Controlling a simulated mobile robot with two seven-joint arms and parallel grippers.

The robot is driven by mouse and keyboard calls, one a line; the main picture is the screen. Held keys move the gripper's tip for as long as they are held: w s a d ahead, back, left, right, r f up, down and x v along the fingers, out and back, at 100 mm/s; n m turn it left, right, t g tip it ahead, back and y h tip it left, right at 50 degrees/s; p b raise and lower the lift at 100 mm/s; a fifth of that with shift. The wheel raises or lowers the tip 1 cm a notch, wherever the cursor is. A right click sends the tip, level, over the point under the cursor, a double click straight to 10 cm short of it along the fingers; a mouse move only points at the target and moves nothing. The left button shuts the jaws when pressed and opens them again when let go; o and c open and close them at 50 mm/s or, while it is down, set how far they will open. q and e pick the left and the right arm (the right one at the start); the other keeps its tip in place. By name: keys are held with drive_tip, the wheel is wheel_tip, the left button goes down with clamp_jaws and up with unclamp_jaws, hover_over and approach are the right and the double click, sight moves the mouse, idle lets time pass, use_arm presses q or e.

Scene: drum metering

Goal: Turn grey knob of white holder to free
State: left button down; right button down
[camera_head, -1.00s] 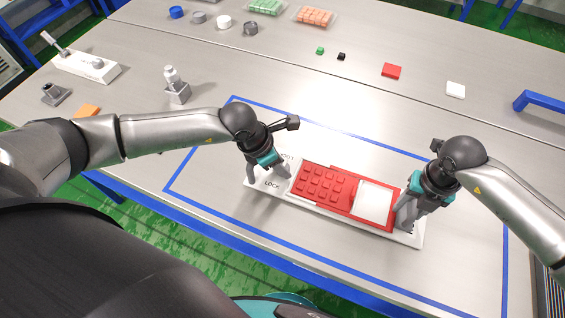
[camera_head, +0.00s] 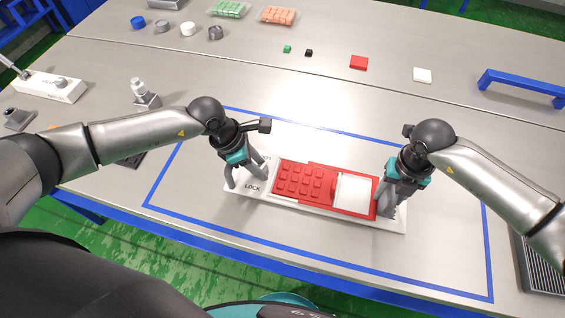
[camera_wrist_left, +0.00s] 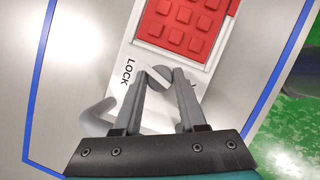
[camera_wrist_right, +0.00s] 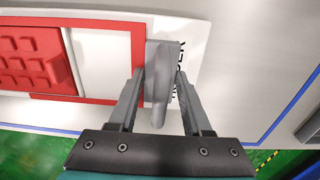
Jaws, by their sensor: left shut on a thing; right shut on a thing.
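The white holder (camera_head: 240,190) lies flat inside the blue taped outline, with a red studded panel (camera_head: 297,180) and a pale square window (camera_head: 354,190) on it. Its grey knob (camera_wrist_left: 160,73) is at the left end, beside the word LOCK, in the left wrist view. My left gripper (camera_head: 250,182) is shut on this knob; the fingers hide much of it in the head view. My right gripper (camera_head: 391,208) is shut on a grey upright block (camera_wrist_right: 160,80) at the holder's right end, beside partly covered lettering.
At the back stand several round caps (camera_head: 188,29) and trays of green (camera_head: 228,8) and orange pieces (camera_head: 279,14). A red block (camera_head: 359,62), a white block (camera_head: 422,75) and a blue handle (camera_head: 520,85) lie beyond the outline. The table in front of the holder is clear.

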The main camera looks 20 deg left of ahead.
use_arm(q)
drive_tip(key=m, duration=0.2)
drive_tip(key=m+g, duration=0.1)
drive_tip(key=m, duration=0.1)
drive_tip(key=m+g, duration=0.1)
drive_tip(key=m, duration=0.1)
drive_tip(key=shift+w+m, duration=0.25)
drive_tip(key=shift+m, duration=0.05)
drive_tip(key=m+g, duration=0.2)
drive_tip(key=m, duration=0.4)
drive_tip(key=shift+w, duration=0.15)
drive_tip(key=shift+g+y, duration=0.3)
drive_tip(key=c, duration=0.7)
unclamp_jaws()
drive_tip(key=shift+c, duration=0.2)
drive_tip(key=shift+r, duration=0.1)
drive_tip(key=v, duration=1.2)
